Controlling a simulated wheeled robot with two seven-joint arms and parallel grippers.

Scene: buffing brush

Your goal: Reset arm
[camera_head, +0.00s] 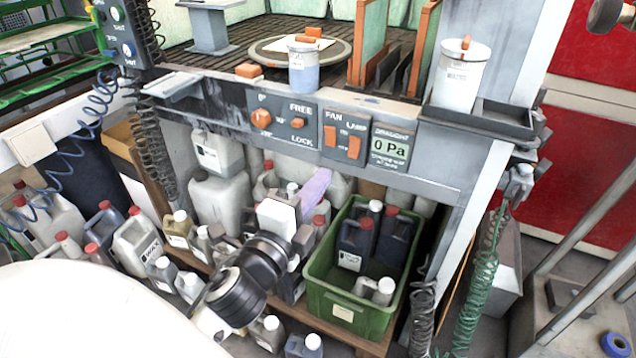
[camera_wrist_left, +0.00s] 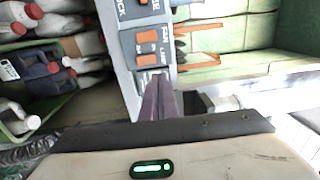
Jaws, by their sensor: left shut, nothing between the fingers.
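My left arm shows in the lower middle of the head view, its dark joints in front of the shelf of bottles. My left gripper (camera_head: 317,185) is shut and empty, with its pale purple fingers pointing up toward the control panel (camera_head: 335,130). In the left wrist view the shut fingers (camera_wrist_left: 158,97) point at the panel's orange switches (camera_wrist_left: 147,47). They look apart from the panel, though the gap is hard to judge. My right gripper is not in view.
A green crate (camera_head: 345,310) with dark bottles stands right of my left arm, below the bench edge. Several white and dark jugs crowd the shelf around the arm. A blue jar (camera_head: 304,72) and a white canister (camera_head: 458,80) stand above the panel. A green coiled hose (camera_head: 478,285) hangs at right.

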